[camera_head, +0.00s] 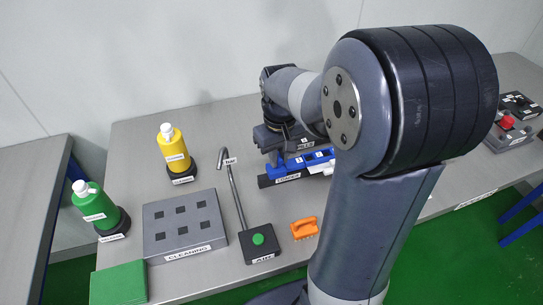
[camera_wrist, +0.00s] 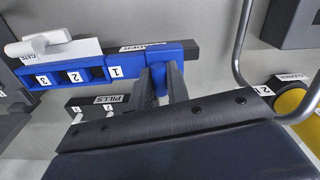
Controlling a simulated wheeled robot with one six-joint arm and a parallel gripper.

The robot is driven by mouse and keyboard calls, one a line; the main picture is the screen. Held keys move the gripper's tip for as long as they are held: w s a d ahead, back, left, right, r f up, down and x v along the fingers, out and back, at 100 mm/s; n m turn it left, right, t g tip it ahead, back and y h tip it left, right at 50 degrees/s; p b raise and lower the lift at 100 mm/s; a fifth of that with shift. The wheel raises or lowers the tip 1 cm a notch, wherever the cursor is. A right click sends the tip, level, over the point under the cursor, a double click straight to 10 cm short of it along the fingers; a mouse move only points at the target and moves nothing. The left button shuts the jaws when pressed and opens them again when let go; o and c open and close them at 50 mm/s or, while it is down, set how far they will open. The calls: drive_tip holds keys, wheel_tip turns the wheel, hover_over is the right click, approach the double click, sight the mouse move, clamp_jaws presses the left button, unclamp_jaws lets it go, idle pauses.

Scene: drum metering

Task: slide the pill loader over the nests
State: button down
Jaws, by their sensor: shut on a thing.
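The pill loader (camera_wrist: 190,48) is a long blue piece in the wrist view, with a dark strip labelled LOADER beside its right end. Compartments numbered 1, 2 and 3 (camera_wrist: 75,76) run along the blue row to the left. My gripper (camera_wrist: 160,80) is shut on a blue upright part at the loader's right end; its fingers hide much of the grip. In the head view the blue row (camera_head: 308,161) shows beyond my arm, which covers its right part. I cannot tell the nests apart from the numbered compartments.
A dark PILLS box (camera_wrist: 88,104) sits beside the blue row. A white block with a handle (camera_wrist: 50,46) adjoins its left end.

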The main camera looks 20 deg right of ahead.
drive_tip(key=d+p, duration=0.2)
drive_tip(key=d, duration=2)
drive_tip(key=shift+d+p, duration=0.15)
drive_tip(key=shift+p, duration=0.25)
drive_tip(key=shift+r, duration=0.1)
drive_tip(key=c, duration=1.5)
unclamp_jaws()
drive_tip(key=shift+d, duration=0.15)
drive_tip(key=shift+o, duration=0.7)
wheel_tip(320, 180, up, 11)
drive_tip(key=shift+f, duration=0.2)
